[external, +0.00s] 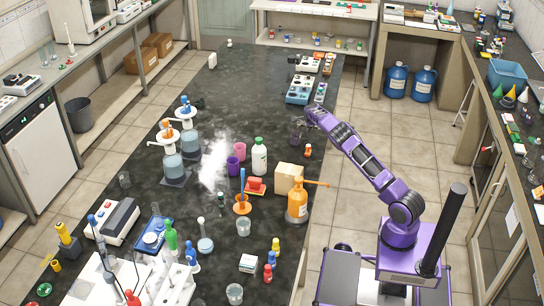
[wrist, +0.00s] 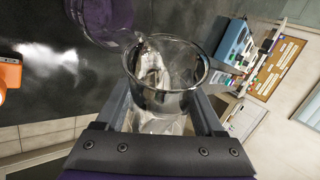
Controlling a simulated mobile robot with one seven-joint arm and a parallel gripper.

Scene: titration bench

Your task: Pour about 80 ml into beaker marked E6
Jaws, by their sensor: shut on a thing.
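My gripper (external: 311,117) is over the right edge of the dark bench. In the wrist view its jaws (wrist: 166,92) are shut on a clear glass beaker (wrist: 165,102), whose open rim faces the camera. Any liquid level in it is hard to tell through reflections. A second glass vessel with purple-tinted contents (wrist: 108,20) is just beyond its rim, cut off by the top edge. In the external view this purple-tinted vessel (external: 296,134) stands on the bench beside the gripper. I cannot read an E6 mark on either, nor tell whether they touch.
A white bottle with green cap (external: 260,157), a tan block (external: 288,178) and an orange bottle (external: 297,203) stand nearer. Blue equipment (external: 299,90) is farther back. The bench around the purple-tinted vessel is mostly clear.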

